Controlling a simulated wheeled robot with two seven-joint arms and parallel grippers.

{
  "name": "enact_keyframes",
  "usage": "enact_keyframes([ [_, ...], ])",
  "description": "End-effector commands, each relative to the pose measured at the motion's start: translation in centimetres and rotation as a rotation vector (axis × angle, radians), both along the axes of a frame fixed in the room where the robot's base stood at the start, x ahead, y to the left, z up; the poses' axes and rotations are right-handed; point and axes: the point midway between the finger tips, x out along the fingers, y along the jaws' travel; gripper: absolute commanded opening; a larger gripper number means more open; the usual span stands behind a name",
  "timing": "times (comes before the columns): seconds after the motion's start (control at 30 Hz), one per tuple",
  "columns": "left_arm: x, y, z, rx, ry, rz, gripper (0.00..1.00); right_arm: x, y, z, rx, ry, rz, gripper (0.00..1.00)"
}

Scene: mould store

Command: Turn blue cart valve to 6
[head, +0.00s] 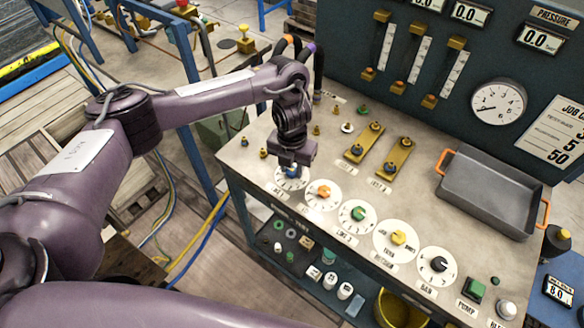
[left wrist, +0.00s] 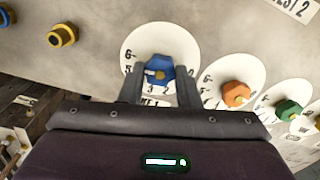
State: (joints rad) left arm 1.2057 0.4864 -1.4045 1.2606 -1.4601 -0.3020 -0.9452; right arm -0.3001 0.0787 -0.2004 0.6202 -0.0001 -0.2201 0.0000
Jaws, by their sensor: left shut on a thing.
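The blue valve (head: 292,172) is the leftmost in a row of dial valves along the bench's front edge. My left gripper (head: 293,164) comes down on it from above and hides much of it in the head view. In the left wrist view the blue knob (left wrist: 159,68) sits between the two fingers of my left gripper (left wrist: 160,88), which is shut on it. Its round white dial (left wrist: 150,35) shows a 6 and a 5 at the left and a 0 at the right. I cannot tell which number the knob points to. My right gripper is not in view.
To the right follow an orange valve (head: 323,191), a green valve (head: 358,213), a yellow valve (head: 398,237) and a black valve (head: 438,263). Two brass test pieces stand behind them. A grey tray (head: 490,190) with orange handles lies at the right. A gauge (head: 498,102) is on the back panel.

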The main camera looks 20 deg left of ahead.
Motion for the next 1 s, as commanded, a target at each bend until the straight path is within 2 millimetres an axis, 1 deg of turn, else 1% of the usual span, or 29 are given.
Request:
enact_keyframes([
  [0.3,0.07,0.02,0.05,0.0,-0.002,-0.091,0.07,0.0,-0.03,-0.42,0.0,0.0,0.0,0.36],
  [0.77,0.07,0.01,0.08,0.0,-0.002,-0.102,0.07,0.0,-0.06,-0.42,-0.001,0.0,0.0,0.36],
  [0.8,0.07,0.01,0.08,0.0,-0.002,-0.102,0.33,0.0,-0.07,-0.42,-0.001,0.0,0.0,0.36],
  [0.93,0.06,0.01,0.07,0.0,-0.002,-0.102,0.51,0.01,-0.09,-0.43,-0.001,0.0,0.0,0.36],
  [1.0,0.05,0.01,0.05,0.0,-0.002,-0.102,0.51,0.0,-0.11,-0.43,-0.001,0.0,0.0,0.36],
])
